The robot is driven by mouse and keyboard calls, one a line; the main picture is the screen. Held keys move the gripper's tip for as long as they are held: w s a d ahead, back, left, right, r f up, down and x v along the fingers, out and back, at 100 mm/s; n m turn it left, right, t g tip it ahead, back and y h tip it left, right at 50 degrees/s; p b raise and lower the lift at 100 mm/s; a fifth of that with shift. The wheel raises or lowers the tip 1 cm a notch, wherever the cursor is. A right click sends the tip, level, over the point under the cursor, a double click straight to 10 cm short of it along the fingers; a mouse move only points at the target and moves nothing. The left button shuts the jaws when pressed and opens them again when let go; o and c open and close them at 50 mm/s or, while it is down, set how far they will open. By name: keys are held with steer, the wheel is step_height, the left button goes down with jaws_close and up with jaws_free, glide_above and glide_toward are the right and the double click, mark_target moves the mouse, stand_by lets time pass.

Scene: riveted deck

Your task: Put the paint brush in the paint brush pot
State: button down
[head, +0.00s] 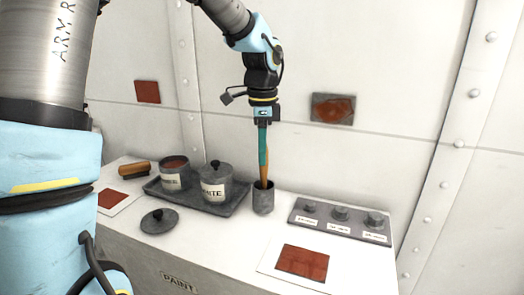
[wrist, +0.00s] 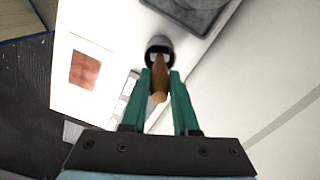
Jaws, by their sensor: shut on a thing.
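The paint brush (wrist: 159,80) has an orange-brown wooden handle and is held between the teal fingers of my gripper (wrist: 160,88). In the head view the brush (head: 265,172) hangs upright below my gripper (head: 263,152), with its lower end at the mouth of the paint brush pot. The pot (head: 263,200) is a small dark grey cylinder on the white bench top. The pot's rim (wrist: 158,43) shows around the far end of the brush in the wrist view. The lower end of the brush is hidden by the pot, so its depth inside cannot be told.
Left of the pot, a dark tray (head: 182,205) holds a lidded can (head: 215,186) and an open can (head: 174,175). A loose lid (head: 159,221) lies in front. A block with several knobs (head: 340,221) stands right. A red sample sheet (head: 303,262) lies in front.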

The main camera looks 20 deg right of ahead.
steer(key=c, duration=0.7)
jaws_free()
step_height(320, 180, up, 12)
steer(key=b, duration=0.2)
steer(key=w+a+f+n, duration=0.3)
steer(key=a+f+n, duration=0.7)
steer(key=a, duration=0.5)
steer(key=s+a+f+n, duration=0.2)
steer(key=a+f+n, duration=0.1)
steer(key=a, duration=0.2)
steer(key=s+a+f+n+t, duration=0.1)
steer(key=s+a+f+n, duration=0.1)
steer(key=a+f+n, duration=0.2)
steer(key=s+a+f+n, duration=0.3)
steer(key=a+n, duration=0.1)
steer(key=a, duration=0.2)
steer(key=shift+s+f+t, duration=0.1)
steer(key=shift+f+t, duration=0.05)
steer(key=shift+t, duration=0.15)
